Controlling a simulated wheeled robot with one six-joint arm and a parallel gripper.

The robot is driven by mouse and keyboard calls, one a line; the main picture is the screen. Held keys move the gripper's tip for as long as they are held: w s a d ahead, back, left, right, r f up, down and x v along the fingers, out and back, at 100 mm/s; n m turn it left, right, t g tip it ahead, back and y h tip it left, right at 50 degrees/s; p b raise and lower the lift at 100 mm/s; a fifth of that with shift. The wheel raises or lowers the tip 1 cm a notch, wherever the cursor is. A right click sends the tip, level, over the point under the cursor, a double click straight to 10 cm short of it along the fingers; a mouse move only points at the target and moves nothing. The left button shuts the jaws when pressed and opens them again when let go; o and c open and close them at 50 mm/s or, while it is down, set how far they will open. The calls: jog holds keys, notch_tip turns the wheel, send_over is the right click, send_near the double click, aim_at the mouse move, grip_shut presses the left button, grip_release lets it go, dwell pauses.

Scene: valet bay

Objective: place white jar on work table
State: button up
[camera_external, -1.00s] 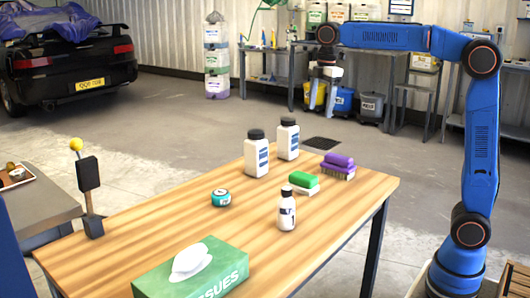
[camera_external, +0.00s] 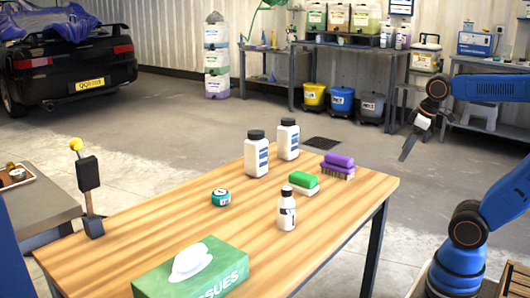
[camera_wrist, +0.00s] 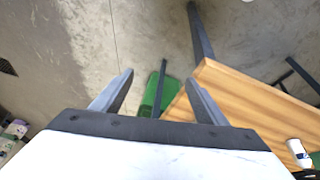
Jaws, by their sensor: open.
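The wooden work table (camera_external: 235,225) fills the middle of the external view. Two white jars with dark lids stand upright near its back edge, a left one (camera_external: 256,157) and a right one (camera_external: 288,141). A smaller white bottle (camera_external: 287,212) with a dark cap stands nearer the front right. My gripper (camera_external: 405,152) hangs in the air to the right of the table, apart from the jars. In the wrist view its two fingers (camera_wrist: 158,84) are spread and hold nothing. A table corner (camera_wrist: 248,85) and a white container (camera_wrist: 298,150) show at the right there.
A green brush (camera_external: 304,184), a purple brush (camera_external: 338,166), a teal tin (camera_external: 221,198) and a green tissue box (camera_external: 195,272) are on the table. A yellow-knobbed post (camera_external: 88,185) stands at its left. A floor drain (camera_external: 321,143) lies behind.

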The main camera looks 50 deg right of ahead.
jog(key=s+d+f+m, duration=0.1)
jog(key=s+f+m, duration=0.1)
jog(key=s+f, duration=0.3)
jog(key=shift+s+f+m+t, duration=0.3)
jog(key=shift+s+f+t, duration=0.1)
jog(key=shift+f, duration=0.1)
